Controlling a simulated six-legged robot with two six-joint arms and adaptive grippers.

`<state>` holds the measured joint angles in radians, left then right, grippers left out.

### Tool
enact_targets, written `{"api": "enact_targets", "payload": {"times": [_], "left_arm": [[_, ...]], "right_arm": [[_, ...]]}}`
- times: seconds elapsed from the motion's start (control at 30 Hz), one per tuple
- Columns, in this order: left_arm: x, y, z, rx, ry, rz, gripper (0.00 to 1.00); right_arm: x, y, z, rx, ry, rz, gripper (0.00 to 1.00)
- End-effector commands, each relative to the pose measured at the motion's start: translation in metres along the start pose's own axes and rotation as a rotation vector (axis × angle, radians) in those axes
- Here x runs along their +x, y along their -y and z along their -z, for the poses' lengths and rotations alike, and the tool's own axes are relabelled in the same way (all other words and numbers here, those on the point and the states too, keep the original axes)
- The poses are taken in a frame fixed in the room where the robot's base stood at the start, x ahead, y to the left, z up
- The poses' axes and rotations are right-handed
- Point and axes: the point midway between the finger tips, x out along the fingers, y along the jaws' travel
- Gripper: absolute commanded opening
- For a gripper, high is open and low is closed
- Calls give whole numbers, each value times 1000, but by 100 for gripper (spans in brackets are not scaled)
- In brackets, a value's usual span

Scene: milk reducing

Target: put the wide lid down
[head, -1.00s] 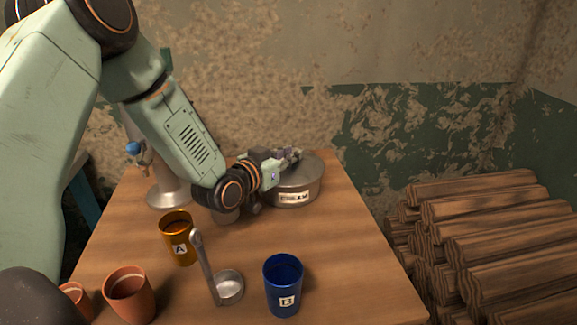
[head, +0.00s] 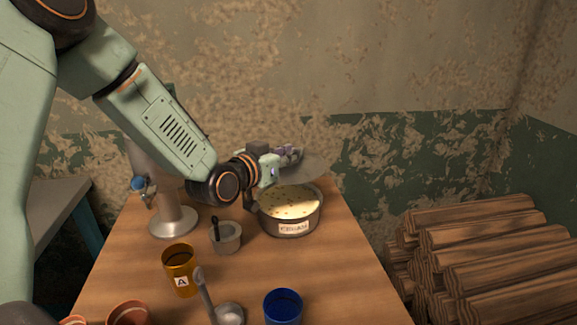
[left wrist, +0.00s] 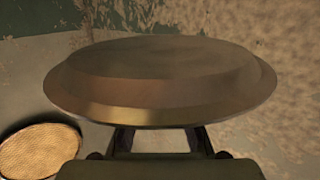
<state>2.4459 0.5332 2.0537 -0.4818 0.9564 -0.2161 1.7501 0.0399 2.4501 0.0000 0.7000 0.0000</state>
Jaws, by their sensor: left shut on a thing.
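My left gripper (head: 287,157) is shut on the wide grey metal lid (head: 312,166) and holds it up above the back of the cream pan. The lid fills the middle of the left wrist view (left wrist: 160,75), where the fingers show partly below it. The wide pan (head: 290,227) has a label that reads CREAM. It stands uncovered at the back right of the table, full of pale, speckled cream (head: 288,202). My right gripper is not seen.
A small grey pot (head: 227,238) stands left of the pan, before a metal stand with a blue knob (head: 172,221). Orange cup A (head: 180,272), a ladle (head: 227,314), blue cup B (head: 284,308) and clay pots (head: 128,313) stand nearer. The table (head: 340,270) is bare at right. Logs lie right of it.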

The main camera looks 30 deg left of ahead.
Motion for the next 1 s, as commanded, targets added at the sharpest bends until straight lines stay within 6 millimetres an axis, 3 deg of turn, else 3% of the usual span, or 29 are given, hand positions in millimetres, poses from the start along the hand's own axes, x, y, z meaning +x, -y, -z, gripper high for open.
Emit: {"api": "enact_targets", "payload": {"times": [0.37,0.7,1.0], "left_arm": [[-3,0,21,1,1,-1,0],[-11,0,74,1,0,-1,0],[-16,0,103,1,1,-1,0]], "right_arm": [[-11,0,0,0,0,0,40],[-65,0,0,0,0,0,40],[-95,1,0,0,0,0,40]]}}
